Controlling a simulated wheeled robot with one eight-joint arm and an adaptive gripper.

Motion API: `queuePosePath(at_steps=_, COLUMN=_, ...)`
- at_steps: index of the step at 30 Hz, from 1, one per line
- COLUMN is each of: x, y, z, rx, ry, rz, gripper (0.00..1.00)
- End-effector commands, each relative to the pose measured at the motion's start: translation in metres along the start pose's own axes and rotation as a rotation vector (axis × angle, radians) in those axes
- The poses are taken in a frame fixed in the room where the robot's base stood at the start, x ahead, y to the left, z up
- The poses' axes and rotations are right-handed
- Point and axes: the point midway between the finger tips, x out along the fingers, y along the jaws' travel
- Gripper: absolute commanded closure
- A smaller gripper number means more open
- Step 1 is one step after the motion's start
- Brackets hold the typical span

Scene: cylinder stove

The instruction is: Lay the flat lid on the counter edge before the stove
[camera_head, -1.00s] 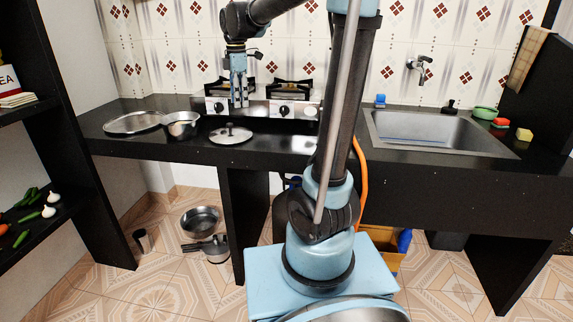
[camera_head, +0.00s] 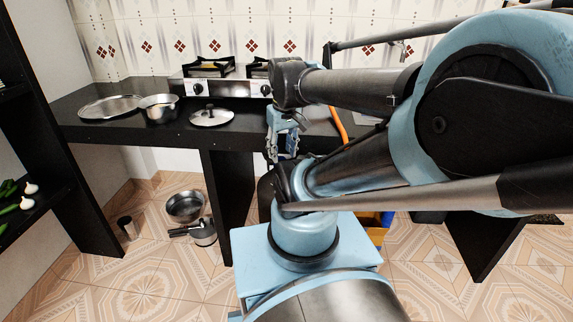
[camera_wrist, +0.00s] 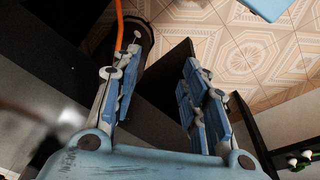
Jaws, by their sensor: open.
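The flat lid (camera_head: 212,117), a round silver disc with a dark knob, lies on the black counter (camera_head: 100,130) before the stove (camera_head: 205,85). My gripper (camera_head: 282,156) hangs to the right of the lid, in front of the counter's front edge, and points down. In the wrist view my gripper (camera_wrist: 160,95) has its blue fingers wide apart with nothing between them. A blurred pale shape lies at the left of the wrist view; I cannot tell what it is.
A saucepan (camera_head: 159,107) and a round tray (camera_head: 110,106) stand left of the lid. Pans (camera_head: 186,206) lie on the floor below. An orange hose (camera_head: 338,123) hangs close to my gripper. A dark shelf stands at far left.

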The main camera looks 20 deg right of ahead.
Motion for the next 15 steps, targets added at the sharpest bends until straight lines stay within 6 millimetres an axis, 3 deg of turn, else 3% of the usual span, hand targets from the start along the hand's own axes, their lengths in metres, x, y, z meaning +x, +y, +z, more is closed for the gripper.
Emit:
queuePosePath(at_steps=3, x=0.020, y=0.001, z=0.022, rx=0.123, ry=0.012, rz=0.007, gripper=0.60)
queuePosePath(at_steps=6, x=0.029, y=0.000, z=0.032, rx=0.186, ry=0.017, rz=0.009, gripper=0.60)
queuePosePath(at_steps=15, x=0.034, y=0.000, z=0.037, rx=0.221, ry=0.021, rz=0.011, gripper=0.60)
